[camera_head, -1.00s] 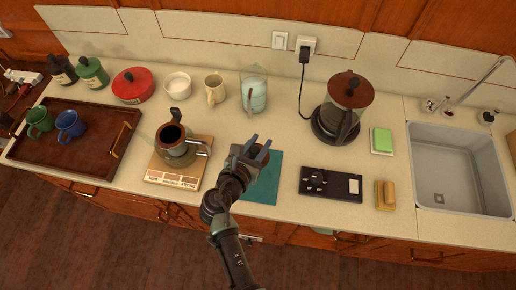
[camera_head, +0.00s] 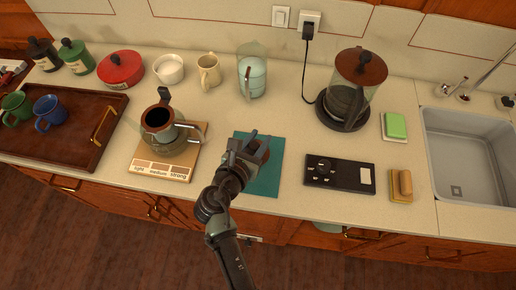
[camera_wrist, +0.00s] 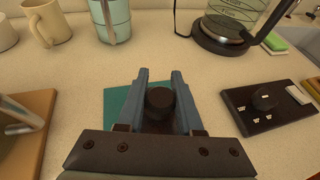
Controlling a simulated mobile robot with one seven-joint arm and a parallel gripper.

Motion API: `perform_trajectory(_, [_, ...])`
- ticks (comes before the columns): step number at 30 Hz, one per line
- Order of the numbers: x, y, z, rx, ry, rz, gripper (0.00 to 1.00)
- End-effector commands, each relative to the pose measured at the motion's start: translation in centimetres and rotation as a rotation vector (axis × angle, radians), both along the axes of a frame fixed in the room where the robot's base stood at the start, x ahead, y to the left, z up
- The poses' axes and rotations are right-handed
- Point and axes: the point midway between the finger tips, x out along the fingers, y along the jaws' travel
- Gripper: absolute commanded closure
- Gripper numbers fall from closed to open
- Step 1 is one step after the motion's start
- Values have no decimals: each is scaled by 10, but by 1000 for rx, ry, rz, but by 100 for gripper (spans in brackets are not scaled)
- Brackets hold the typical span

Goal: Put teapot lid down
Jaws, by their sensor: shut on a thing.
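My gripper (camera_head: 261,140) is over the teal mat (camera_head: 265,184) on the counter. In the wrist view my gripper (camera_wrist: 160,74) is shut on the teapot lid, with its dark round knob (camera_wrist: 160,98) between the blue-grey fingers. The brown body of the lid (camera_head: 262,152) is mostly hidden by the fingers; I cannot tell whether it touches the mat. The lidless teapot (camera_head: 178,133), glass with a dark open rim, stands on a wooden board with brown swatches (camera_head: 160,165), left of the mat.
A black control panel (camera_head: 338,174) lies right of the mat, near a brush (camera_head: 401,186). A wooden tray (camera_head: 85,135) is at left, the sink (camera_head: 464,150) at right.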

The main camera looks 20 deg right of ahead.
Motion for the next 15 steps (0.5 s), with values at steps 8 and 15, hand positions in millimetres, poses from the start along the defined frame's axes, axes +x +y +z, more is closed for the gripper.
perform_trajectory(8, [0,0,-36,-1,1,0,100])
perform_trajectory(15, [0,0,-39,0,-1,0,100])
